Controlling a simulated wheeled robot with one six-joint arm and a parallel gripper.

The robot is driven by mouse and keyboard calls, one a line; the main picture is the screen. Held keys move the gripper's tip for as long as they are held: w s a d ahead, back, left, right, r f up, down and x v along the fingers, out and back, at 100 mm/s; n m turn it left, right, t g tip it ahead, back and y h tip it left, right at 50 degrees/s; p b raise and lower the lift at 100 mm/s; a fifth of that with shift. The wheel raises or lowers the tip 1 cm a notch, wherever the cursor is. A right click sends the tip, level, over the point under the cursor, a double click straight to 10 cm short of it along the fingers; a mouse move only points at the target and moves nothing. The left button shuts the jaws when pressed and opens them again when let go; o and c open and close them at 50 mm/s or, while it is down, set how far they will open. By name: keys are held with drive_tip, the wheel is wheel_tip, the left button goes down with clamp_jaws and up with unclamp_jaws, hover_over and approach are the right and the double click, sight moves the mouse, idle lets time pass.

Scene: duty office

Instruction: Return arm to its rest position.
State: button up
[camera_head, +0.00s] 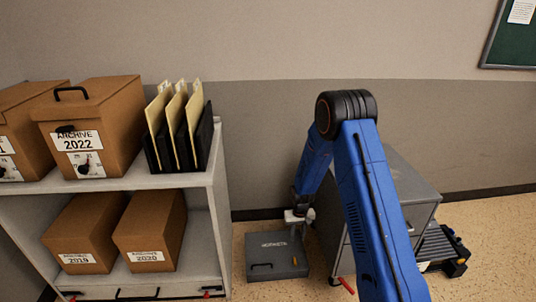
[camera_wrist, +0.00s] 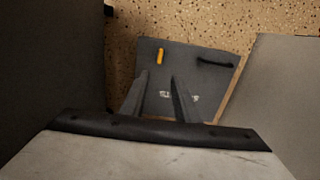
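My blue arm reaches forward and bends down in the head view. My gripper (camera_head: 298,220) points down above a flat dark grey case (camera_head: 270,266) on the floor, between the shelf and a grey cabinet. In the wrist view, the two fingers of my gripper (camera_wrist: 159,77) stand apart with nothing held between them. The case (camera_wrist: 190,82) lies beyond the fingertips, with a dark handle and a small yellow part on it. I cannot tell the exact height of the fingertips above it.
A shelf (camera_head: 180,180) at left holds brown archive boxes (camera_head: 109,113) and upright folders (camera_head: 182,125). A grey cabinet (camera_head: 410,182) stands close at right, partly behind my arm. A black item (camera_head: 442,250) sits beside it. Speckled floor (camera_head: 495,235) is clear at far right.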

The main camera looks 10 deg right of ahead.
drive_tip(key=s+d+r+t, duration=0.1)
drive_tip(key=s+r, duration=0.4)
drive_tip(key=r, duration=0.6)
drive_tip(key=s+d+r+t, duration=0.15)
drive_tip(key=s+r, duration=0.25)
drive_tip(key=r, duration=0.8)
drive_tip(key=s+d+r, duration=0.2)
drive_tip(key=s+r, duration=0.3)
drive_tip(key=r, duration=0.6)
drive_tip(key=s+r, duration=0.4)
drive_tip(key=s, duration=0.5)
drive_tip(key=s+d+r+t, duration=0.1)
drive_tip(key=s+r, duration=0.3)
drive_tip(key=s, duration=0.6)
drive_tip(key=s+d+r+t, duration=0.1)
drive_tip(key=s+r, duration=0.3)
drive_tip(key=s, duration=0.6)
drive_tip(key=shift+s+d+r, duration=0.15)
drive_tip(key=shift+d+r, duration=0.05)
drive_tip(key=shift+c, duration=0.3)
